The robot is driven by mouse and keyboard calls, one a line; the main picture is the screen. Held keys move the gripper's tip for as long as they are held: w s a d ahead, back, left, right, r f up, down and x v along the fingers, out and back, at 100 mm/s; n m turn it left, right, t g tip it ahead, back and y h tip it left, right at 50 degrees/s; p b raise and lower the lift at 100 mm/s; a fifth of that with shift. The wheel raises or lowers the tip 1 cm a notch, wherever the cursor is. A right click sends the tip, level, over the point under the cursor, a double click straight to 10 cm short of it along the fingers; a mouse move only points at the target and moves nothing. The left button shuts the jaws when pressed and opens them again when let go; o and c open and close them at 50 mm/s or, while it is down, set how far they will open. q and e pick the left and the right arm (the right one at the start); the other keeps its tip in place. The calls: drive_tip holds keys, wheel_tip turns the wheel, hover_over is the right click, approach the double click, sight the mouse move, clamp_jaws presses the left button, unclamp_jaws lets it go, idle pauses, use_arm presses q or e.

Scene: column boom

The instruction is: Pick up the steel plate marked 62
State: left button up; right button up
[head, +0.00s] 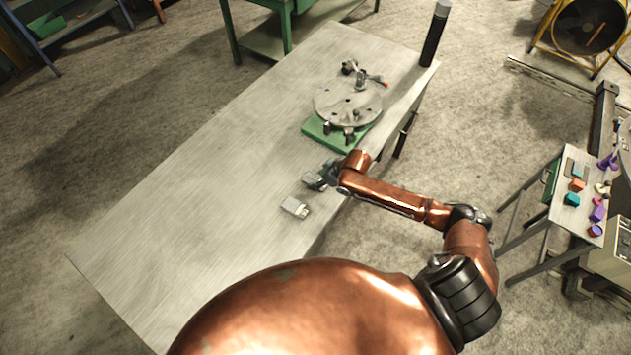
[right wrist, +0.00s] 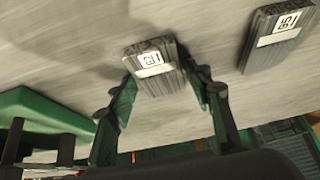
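A small dark-grey steel plate with a white number label (right wrist: 154,67) lies on the table between and just beyond the fingertips of my right gripper (right wrist: 162,88). Its label is hard to read at this angle; it may be 62. A second similar plate (right wrist: 277,37) lies apart to the right in the right wrist view, with a different number. In the head view that plate (head: 295,207) lies just below my right gripper (head: 320,177), which hides the first plate. The right gripper's fingers are spread, with no clear grip on the plate. My left gripper is not in view.
A green block (right wrist: 42,110), also in the head view (head: 338,134), bears a round metal disc fixture (head: 347,103) beyond the gripper. A black cylinder (head: 435,35) stands at the table's far corner. The table's (head: 190,190) left part is clear. A side table (head: 575,205) holds coloured pieces.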

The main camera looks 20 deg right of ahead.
clamp_jaws()
idle(0.5)
drive_tip(key=shift+r, duration=0.1)
